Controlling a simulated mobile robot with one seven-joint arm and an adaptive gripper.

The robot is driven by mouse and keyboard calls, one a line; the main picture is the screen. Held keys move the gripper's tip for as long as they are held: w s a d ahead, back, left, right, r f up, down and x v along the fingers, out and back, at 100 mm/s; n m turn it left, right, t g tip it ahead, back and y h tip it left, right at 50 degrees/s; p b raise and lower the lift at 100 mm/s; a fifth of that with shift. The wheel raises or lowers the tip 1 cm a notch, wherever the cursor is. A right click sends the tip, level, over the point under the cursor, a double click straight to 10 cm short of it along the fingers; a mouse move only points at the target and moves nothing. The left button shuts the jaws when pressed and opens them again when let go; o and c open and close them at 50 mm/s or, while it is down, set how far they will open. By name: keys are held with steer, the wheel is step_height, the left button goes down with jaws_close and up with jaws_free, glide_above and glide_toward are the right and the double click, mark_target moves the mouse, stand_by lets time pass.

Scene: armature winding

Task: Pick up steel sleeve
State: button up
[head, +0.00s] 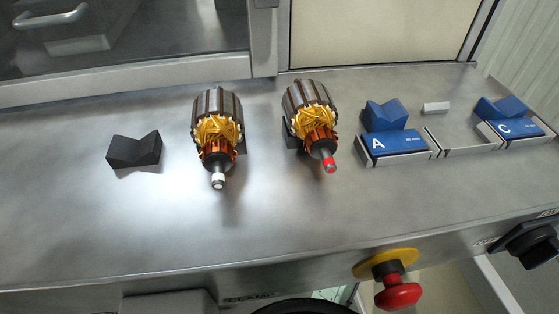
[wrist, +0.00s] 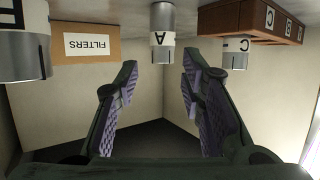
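No part is clearly marked as the steel sleeve. In the wrist view, grey metal cylinders with lettered bands show along the top: a large one (wrist: 22,50) at the left edge, one marked A (wrist: 163,30) near the middle, and one marked C (wrist: 236,52) at the right. I cannot tell whether any of them is the sleeve. My gripper (wrist: 160,70) is open, with purple pads and nothing between its fingers. Cylinder A shows beyond the gap, apart from the fingers. My gripper is not in the head view.
Two copper-wound armatures (head: 217,128) (head: 311,113) rest on the steel bench (head: 90,225), beside an empty black V-block (head: 134,150). Blue blocks and trays A (head: 394,144) and C (head: 514,130) stand right. A red stop button (head: 398,294) is at front. A FILTERS box (wrist: 87,45) shows.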

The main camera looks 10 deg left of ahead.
steer(key=shift+w+a, duration=0.25)
steer(key=shift+a, duration=0.05)
steer(key=p+x, duration=0.1)
steer(key=x, duration=0.5)
steer(key=shift+s+a+r+p, duration=0.15)
steer(key=shift+a+p, duration=0.1)
steer(key=shift+p, duration=0.15)
steer(key=shift+a+f, duration=0.2)
steer(key=shift+w, duration=0.25)
jaws_close()
